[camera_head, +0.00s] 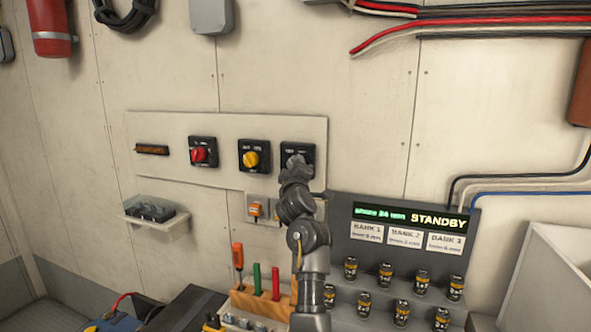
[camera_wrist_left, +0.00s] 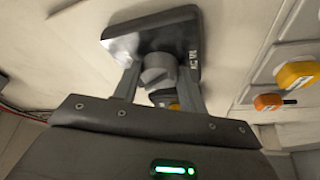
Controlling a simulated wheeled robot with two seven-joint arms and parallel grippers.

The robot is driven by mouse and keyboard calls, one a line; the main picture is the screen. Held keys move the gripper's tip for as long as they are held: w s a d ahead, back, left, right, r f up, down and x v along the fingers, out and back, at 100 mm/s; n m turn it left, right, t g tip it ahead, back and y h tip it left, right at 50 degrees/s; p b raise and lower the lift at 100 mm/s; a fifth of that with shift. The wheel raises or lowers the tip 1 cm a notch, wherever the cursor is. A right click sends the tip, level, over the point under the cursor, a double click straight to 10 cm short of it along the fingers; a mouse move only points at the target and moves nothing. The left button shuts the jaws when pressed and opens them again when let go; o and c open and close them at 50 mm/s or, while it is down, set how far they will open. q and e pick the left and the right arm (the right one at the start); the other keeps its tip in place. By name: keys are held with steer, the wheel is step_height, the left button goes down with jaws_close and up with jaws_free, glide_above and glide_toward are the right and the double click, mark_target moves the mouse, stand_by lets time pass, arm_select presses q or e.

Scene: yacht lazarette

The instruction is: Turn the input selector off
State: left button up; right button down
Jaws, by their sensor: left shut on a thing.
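Three rotary selectors on black plates sit in a row on a pale wall panel (camera_head: 225,125): one with a red knob (camera_head: 198,155), one with a yellow knob (camera_head: 250,159), and a right-hand one with a grey knob (camera_wrist_left: 156,66) on its black plate (camera_head: 308,153). My left gripper (camera_head: 296,170) is at the right-hand selector and hides most of its knob. In the left wrist view the fingers are shut on the grey knob, close in front of the plate. The labels are too small to read, so I cannot tell the knob's setting. My right gripper is out of view.
A display (camera_head: 410,217) reading STANDBY stands on a grey rack with several small cylinders, right of my arm. A wooden tool holder (camera_head: 262,302) stands below the panel. A small shelf (camera_head: 152,217) and a small orange switch (camera_head: 256,209) are on the wall.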

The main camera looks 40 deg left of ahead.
arm_select(q)
steer(key=o, duration=1)
steer(key=b+v, duration=0.3)
steer(key=v, duration=0.8)
steer(key=shift+a, duration=0.1)
